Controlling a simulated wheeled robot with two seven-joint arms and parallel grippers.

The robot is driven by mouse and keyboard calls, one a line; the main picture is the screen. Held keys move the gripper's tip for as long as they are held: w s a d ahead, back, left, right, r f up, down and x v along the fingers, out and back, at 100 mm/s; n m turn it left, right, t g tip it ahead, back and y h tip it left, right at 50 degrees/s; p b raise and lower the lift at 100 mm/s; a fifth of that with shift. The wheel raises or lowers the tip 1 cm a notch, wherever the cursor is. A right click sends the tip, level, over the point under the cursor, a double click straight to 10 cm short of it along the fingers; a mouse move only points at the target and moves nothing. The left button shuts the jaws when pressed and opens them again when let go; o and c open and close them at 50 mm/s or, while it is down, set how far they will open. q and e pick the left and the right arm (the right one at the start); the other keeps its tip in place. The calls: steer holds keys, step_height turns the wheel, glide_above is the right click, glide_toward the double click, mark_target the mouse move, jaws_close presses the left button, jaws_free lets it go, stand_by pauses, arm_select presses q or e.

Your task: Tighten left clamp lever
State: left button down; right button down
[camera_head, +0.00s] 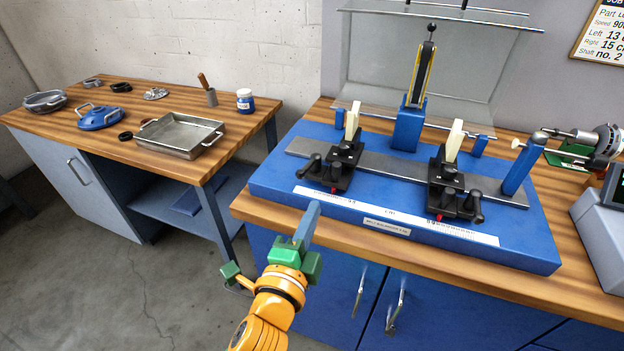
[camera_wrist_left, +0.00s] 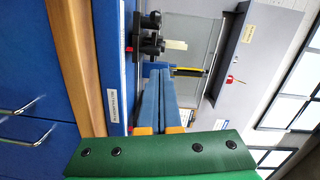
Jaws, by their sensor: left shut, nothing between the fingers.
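The blue balancing machine (camera_head: 270,183) stands on the right workbench. Its left support (camera_head: 338,165) is a black clamp block with a cream upright, and the left clamp lever (camera_head: 311,164) is a black lever with a knob on its left side. A matching right support (camera_head: 452,185) has its own lever (camera_head: 478,200). My left gripper (camera_head: 308,215) is in front of the bench edge, below and apart from the left support, its fingers shut and empty. In the left wrist view the shut fingers (camera_wrist_left: 160,98) point toward the black clamp block (camera_wrist_left: 150,40). My right gripper is out of view.
A ruler strip (camera_head: 390,214) runs along the machine's front. A clear guard (camera_head: 425,50) stands behind the yellow-edged post (camera_head: 421,75). The left table holds a metal tray (camera_head: 143,146), a jar (camera_head: 245,100) and several parts. Open floor lies between the benches.

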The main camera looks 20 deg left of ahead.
arm_select(q)
steer(key=shift+d, duration=0.15)
steer(key=w, duration=0.7)
steer(key=w+p, duration=0.1)
steer(key=w, duration=0.2)
steer(key=shift+w+a+f, duration=0.15)
steer(key=shift+a+f, duration=0.05)
steer(key=shift+a, duration=0.05)
steer(key=a, duration=0.2)
steer(key=a+f+p, duration=0.1)
steer(key=shift+w+a, duration=0.3)
steer(key=shift+a, duration=0.1)
steer(key=shift+a+r, duration=0.1)
steer(key=shift+a+m+h+p, duration=0.2)
steer(key=shift+m+h+p, duration=0.2)
steer(key=shift+h, duration=0.2)
